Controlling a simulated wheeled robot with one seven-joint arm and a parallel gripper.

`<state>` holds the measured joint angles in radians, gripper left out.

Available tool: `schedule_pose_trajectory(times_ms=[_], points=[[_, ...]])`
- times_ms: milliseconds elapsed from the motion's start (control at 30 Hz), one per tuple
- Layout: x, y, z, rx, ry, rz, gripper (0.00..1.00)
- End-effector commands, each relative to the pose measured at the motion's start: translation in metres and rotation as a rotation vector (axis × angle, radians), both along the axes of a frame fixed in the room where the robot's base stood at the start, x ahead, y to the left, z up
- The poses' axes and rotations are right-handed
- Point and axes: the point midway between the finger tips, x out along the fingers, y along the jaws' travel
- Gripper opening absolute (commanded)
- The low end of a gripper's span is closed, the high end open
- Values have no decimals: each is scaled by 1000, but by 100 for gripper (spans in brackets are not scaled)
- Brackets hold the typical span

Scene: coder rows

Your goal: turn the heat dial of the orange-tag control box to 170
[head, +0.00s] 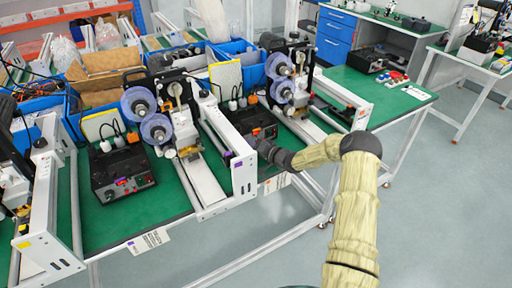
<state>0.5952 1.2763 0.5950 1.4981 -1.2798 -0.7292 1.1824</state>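A black control box (262,125) sits on the green bench at the centre, behind the end of my arm. A small orange-red patch shows on its front, but I cannot tell whether it is a tag or a display. Its dial and setting cannot be read. My gripper (264,147) is dark and small, right in front of this box's lower front. I cannot tell whether it touches the box or whether its fingers are open. Another black control box (122,170) stands at the left, with a lit red display and a knob on its front.
Labelling machines with clear purple-blue reels (140,104) stand beside the boxes. White rails (236,160) reach to the bench front, close left of my gripper. Blue bins (235,50) line the back. Another black box (366,61) sits on the far bench.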

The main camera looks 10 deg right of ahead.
Motion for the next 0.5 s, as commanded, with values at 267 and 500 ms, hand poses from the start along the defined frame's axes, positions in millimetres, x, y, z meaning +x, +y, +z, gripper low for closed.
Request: schedule_pose_trajectory(times_ms=[267, 500], points=[[-21, -16, 3, -1, 1, 0, 35], [-57, -45, 11, -2, 1, 0, 35]])
